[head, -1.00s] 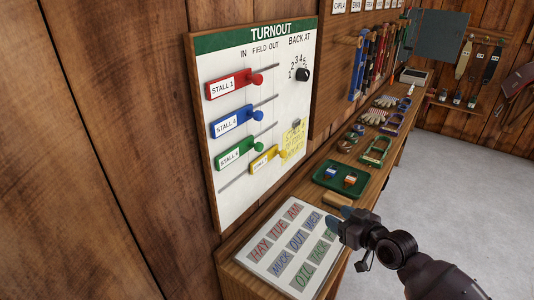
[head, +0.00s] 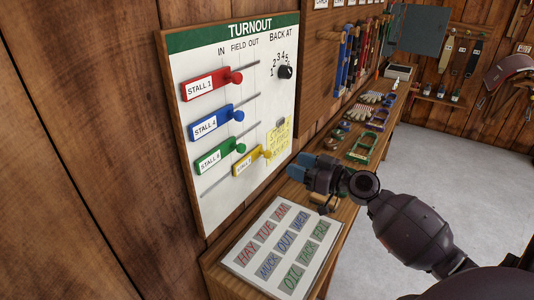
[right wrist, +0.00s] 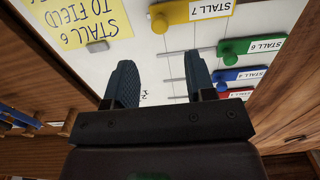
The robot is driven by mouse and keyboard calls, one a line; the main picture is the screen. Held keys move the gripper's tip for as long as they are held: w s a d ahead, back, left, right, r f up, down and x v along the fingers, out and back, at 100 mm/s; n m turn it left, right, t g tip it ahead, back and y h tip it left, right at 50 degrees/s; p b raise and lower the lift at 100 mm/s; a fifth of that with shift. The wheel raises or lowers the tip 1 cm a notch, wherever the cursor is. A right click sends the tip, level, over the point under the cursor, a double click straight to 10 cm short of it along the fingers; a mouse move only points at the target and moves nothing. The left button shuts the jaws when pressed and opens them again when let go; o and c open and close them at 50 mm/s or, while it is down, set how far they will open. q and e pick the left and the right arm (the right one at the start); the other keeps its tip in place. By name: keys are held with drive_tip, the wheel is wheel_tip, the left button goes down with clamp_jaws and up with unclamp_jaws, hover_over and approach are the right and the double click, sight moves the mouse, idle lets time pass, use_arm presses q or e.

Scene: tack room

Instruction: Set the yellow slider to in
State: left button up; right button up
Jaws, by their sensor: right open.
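The yellow slider (head: 246,166), labelled STALL 7, is the lowest slider on the TURNOUT board (head: 210,212). It sits farther right on its rail than the other sliders, toward the OUT side. Its round yellow knob (head: 266,154) is at its right end. In the right wrist view the yellow slider (right wrist: 202,11) shows upside down at the top. My right gripper (head: 312,172) is open and empty, to the right of the knob and apart from it. Its two fingers (right wrist: 160,72) point toward the board in the wrist view. My left gripper is not in view.
Red (head: 205,86), blue (head: 211,124) and green (head: 214,158) sliders are above the yellow one. A yellow note (head: 280,139) and a black dial (head: 286,72) are to the right. A panel of word tiles (head: 240,262) lies on the shelf below.

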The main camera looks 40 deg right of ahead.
sight(270, 155)
drive_tip(key=p+x, duration=0.1)
drive_tip(key=x, duration=0.3)
drive_tip(key=p+x, duration=0.1)
drive_tip(key=x, duration=0.3)
drive_tip(key=shift+r, duration=0.2)
drive_tip(key=shift+x, duration=0.85)
drive_tip(key=shift+f, duration=0.1)
drive_tip(key=shift+a, duration=0.1)
clamp_jaws()
